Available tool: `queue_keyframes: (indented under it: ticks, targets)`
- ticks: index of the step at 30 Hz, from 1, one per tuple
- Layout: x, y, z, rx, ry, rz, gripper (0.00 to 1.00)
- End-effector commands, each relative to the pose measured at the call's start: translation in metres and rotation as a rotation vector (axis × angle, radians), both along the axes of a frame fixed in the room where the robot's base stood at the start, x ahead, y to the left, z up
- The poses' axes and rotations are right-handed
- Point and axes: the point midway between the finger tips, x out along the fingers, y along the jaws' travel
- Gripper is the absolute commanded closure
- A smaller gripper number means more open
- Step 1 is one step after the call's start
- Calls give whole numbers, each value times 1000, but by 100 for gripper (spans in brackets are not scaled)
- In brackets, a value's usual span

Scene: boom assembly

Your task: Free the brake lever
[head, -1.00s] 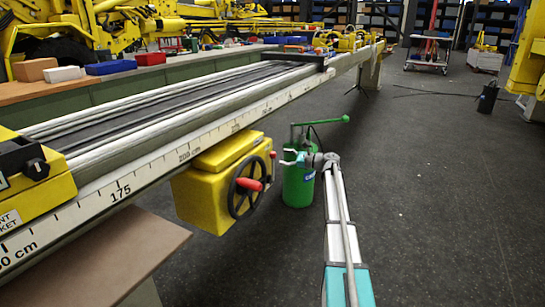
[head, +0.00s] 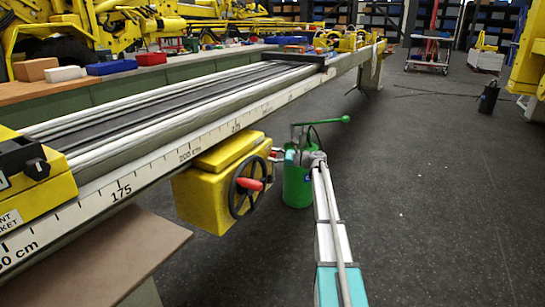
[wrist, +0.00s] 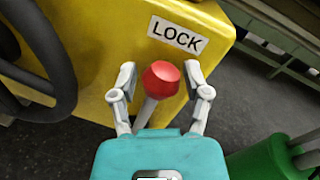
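The brake lever (wrist: 161,80) has a red knob on a pale grey stem. It stands out from the yellow box (wrist: 100,40), below a white LOCK label (wrist: 177,35). In the wrist view my gripper (wrist: 162,85) is open, with one finger on each side of the red knob and a gap to it on both sides. In the head view the yellow box (head: 212,195) hangs under the rail, and my gripper (head: 279,156) is at its right side, small and partly hard to make out.
A black handwheel (head: 247,187) with a red handle is on the box's front; its rim (wrist: 45,55) also shows at left in the wrist view. A green pump-like canister (head: 297,185) stands close behind my arm.

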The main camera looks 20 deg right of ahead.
Motion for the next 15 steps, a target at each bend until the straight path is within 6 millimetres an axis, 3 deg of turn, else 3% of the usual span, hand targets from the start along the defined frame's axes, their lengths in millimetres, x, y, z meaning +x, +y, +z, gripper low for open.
queue_keyframes:
  ticks: [1,8,15]
  targets:
    - [0,0,0,0,0,0,58]
    - [0,0,0,0,0,1,100]
    - [-1,3,0,0,1,4,100]
